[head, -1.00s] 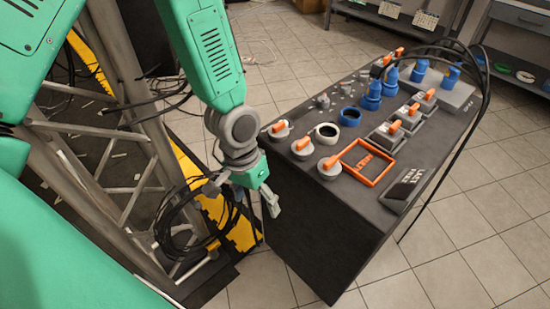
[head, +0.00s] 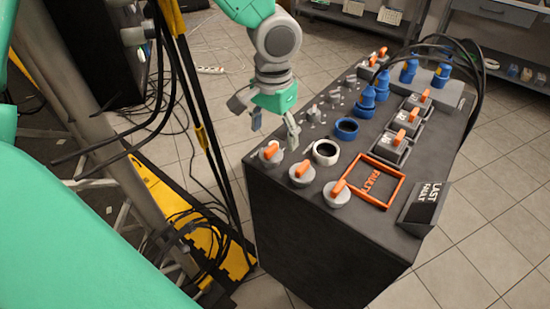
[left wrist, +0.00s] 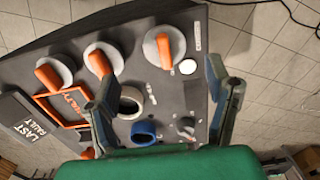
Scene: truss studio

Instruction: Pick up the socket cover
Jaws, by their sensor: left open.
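My left gripper (head: 272,130) is open and empty, fingers pointing down near the left edge of the black panel top (head: 410,160). It also shows in the left wrist view (left wrist: 162,75), with its fingers apart. Near it are grey discs with orange handles (head: 270,155) and (head: 303,173), a white ring (head: 326,152) and a blue ring (head: 346,129). Blue plugs (head: 367,99) stand farther back. I cannot tell which part is the socket cover. The wrist view shows a disc with an orange handle (left wrist: 165,46) between the fingertips in the picture. My right gripper is not in view.
An orange frame marked FAULTY (head: 374,181) and a LAST FAULT sign (head: 424,203) are on the panel's near right. Black cables (head: 477,80) arch at its back right. A metal truss (head: 90,90) and a yellow-edged base (head: 215,240) stand left.

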